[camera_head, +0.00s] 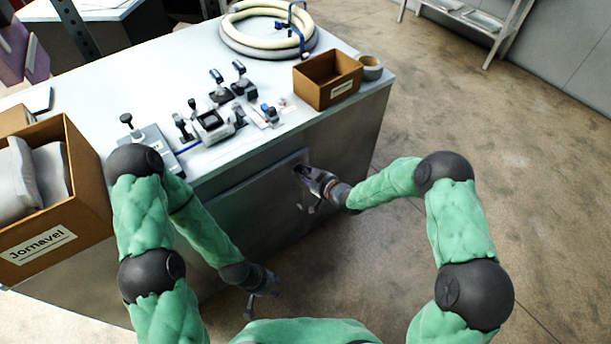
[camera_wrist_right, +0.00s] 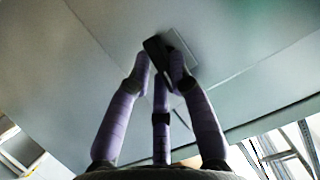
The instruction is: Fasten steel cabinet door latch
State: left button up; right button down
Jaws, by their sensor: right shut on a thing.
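The steel cabinet (camera_head: 350,120) has a grey door (camera_head: 245,200) on its front, which looks about flush with the frame in the head view. My right gripper (camera_head: 305,172) is at the door's upper right corner. In the right wrist view its purple fingers (camera_wrist_right: 160,75) are shut on the dark latch handle (camera_wrist_right: 153,47), beside a pale latch plate (camera_wrist_right: 183,45). The fingers hide part of the latch, so I cannot tell whether it is engaged. My left gripper (camera_head: 256,303) hangs low in front of the cabinet, away from the latch; its jaw opening is unclear.
The cabinet top (camera_head: 120,85) holds several clamps and small devices (camera_head: 212,122), a coiled hose (camera_head: 268,28), an open brown box (camera_head: 328,78) and a tape roll (camera_head: 370,68). A labelled carton (camera_head: 40,250) stands at the left. The floor (camera_head: 530,170) at the right is clear.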

jog(key=shift+n+h+b, duration=0.3)
jog(key=shift+n+b, duration=0.05)
jog(key=shift+n, duration=0.05)
dwell(0.4)
jog(key=c, duration=1.1)
grip_release()
jog(key=v, duration=1.2)
jog(key=shift+s+a+f, duration=0.1)
jog(key=shift+s, duration=0.05)
